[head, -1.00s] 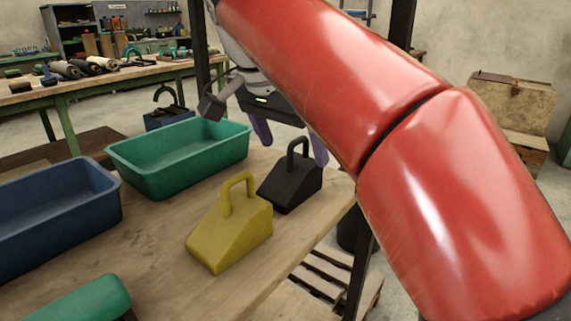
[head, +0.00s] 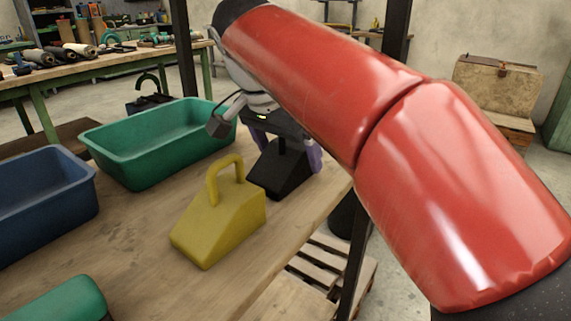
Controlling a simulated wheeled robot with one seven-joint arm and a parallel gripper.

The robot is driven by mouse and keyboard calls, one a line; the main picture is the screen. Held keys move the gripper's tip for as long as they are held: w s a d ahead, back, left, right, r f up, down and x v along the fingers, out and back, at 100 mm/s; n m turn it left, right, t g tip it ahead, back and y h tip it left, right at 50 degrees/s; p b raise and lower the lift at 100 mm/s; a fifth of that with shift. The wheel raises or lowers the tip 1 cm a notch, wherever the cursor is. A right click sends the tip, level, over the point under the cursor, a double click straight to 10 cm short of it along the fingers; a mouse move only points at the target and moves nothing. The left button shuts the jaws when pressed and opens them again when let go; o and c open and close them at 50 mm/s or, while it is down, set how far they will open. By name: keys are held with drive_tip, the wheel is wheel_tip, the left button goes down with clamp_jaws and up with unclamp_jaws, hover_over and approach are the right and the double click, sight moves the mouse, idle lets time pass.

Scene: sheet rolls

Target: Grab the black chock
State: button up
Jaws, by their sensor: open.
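The black chock (head: 279,176) is a wedge with a loop handle, standing on the wooden table behind and to the right of the yellow chock. My gripper (head: 287,155) is open and pointing down over the black chock. One purple finger shows at the right of the handle and part of the other at its left. The top of the handle is hidden by my gripper. I cannot tell whether the fingers touch it.
A yellow chock (head: 217,222) stands close in front. A green bin (head: 150,173) and a blue bin (head: 85,215) sit to the left on the wooden table (head: 140,260). A green rounded object (head: 65,300) lies at the near left. The table edge runs close to the right.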

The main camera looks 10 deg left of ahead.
drive_tip(key=shift+c, duration=0.4)
drive_tip(key=c, duration=1.2)
drive_tip(key=shift+r, duration=0.1)
